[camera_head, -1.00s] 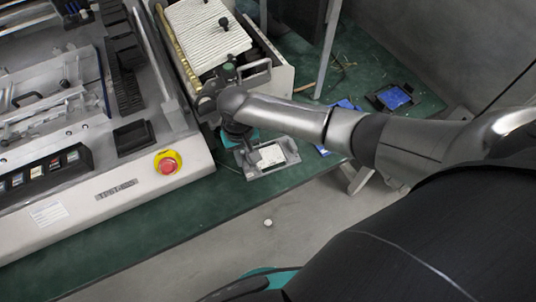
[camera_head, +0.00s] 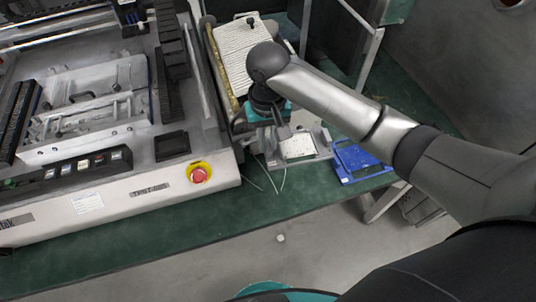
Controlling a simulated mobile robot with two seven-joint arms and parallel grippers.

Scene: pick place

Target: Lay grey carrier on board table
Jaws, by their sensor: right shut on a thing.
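The grey carrier (camera_head: 302,150), a small frame with a pale plate in it, is at the front edge of the green-topped table (camera_head: 215,219), right of the large machine. My right gripper (camera_head: 283,131) reaches down from above at the carrier's left side and is shut on it. The fingertips are partly hidden by the wrist. I cannot tell whether the carrier rests on the table or hangs slightly above it. My left gripper is not in view.
A blue carrier (camera_head: 359,163) lies just right of the grey one. The large machine (camera_head: 120,190) with a red stop button (camera_head: 199,174) fills the left. A box with a ribbed white top (camera_head: 238,52) stands behind. The table's front strip is clear.

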